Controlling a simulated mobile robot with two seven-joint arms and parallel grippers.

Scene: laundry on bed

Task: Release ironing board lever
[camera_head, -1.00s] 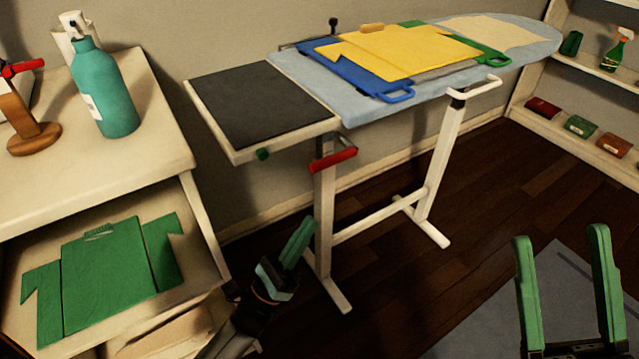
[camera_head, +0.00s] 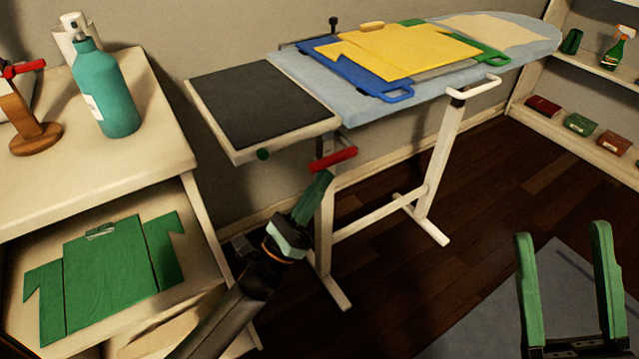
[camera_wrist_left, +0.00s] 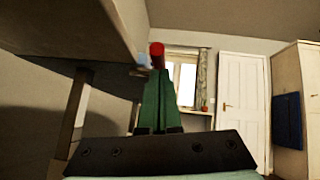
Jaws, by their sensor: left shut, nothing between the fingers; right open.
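The ironing board (camera_head: 360,108) stands on white legs, with a dark pad (camera_head: 258,104) at its left end. The red lever (camera_head: 334,159) is under the board, at the top of the left leg. My left gripper (camera_head: 324,180) is shut and empty, pointing up, with its tips just below the lever. In the left wrist view the lever's red end (camera_wrist_left: 157,52) shows right at the gripper tips (camera_wrist_left: 155,78); I cannot tell whether they touch. My right gripper (camera_head: 563,232) is open and empty at the lower right, away from the board.
A cabinet at left holds a teal bottle (camera_head: 103,90) and, lower, a green shirt-shaped board (camera_head: 105,265). A shelf stands at right.

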